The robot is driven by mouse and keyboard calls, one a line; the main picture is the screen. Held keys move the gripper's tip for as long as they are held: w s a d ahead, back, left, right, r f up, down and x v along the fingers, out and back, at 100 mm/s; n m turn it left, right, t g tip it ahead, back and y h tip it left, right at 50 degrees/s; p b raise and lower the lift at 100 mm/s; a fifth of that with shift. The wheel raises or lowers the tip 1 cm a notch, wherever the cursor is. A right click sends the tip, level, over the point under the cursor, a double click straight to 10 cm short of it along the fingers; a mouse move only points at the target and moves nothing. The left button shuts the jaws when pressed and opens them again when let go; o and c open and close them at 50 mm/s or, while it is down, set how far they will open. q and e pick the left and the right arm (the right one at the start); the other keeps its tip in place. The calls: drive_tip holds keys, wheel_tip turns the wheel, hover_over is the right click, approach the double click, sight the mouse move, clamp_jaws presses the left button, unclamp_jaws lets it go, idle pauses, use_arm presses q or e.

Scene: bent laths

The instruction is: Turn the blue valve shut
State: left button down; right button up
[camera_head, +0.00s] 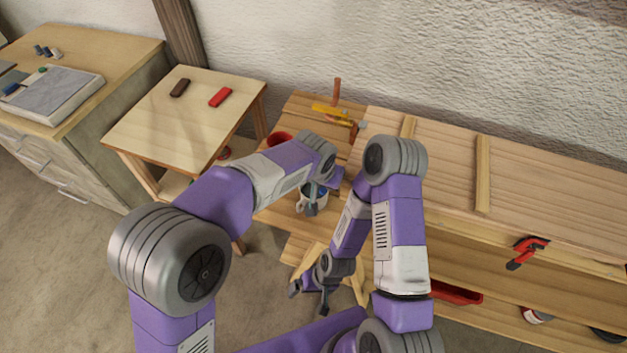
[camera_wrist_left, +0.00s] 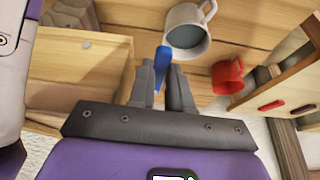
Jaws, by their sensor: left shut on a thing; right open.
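The blue valve shows as a narrow blue bar (camera_wrist_left: 162,56) between the fingertips of my left gripper (camera_wrist_left: 163,72) in the left wrist view. The left gripper is shut on it. In the head view only a small patch of blue (camera_head: 323,190) shows beside the left gripper (camera_head: 313,208), above the wooden bench. The valve's body and its exact angle are hidden. My right gripper (camera_head: 309,291) hangs open and empty, lower in the head view, in front of the bench and apart from the valve.
A white mug (camera_wrist_left: 209,16) and a red mug (camera_wrist_left: 228,76) stand close to the left gripper. A hammer (camera_head: 336,92) and a yellow tool (camera_head: 326,110) lie farther back on the bench. A red clamp (camera_head: 527,251) is at right. A small table (camera_head: 150,125) stands left.

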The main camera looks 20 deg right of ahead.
use_arm(q)
drive_tip(key=shift+s+d+n, duration=0.15)
drive_tip(key=shift+n, duration=0.25)
drive_tip(key=c, duration=1)
unclamp_jaws()
drive_tip(key=shift+c, duration=0.2)
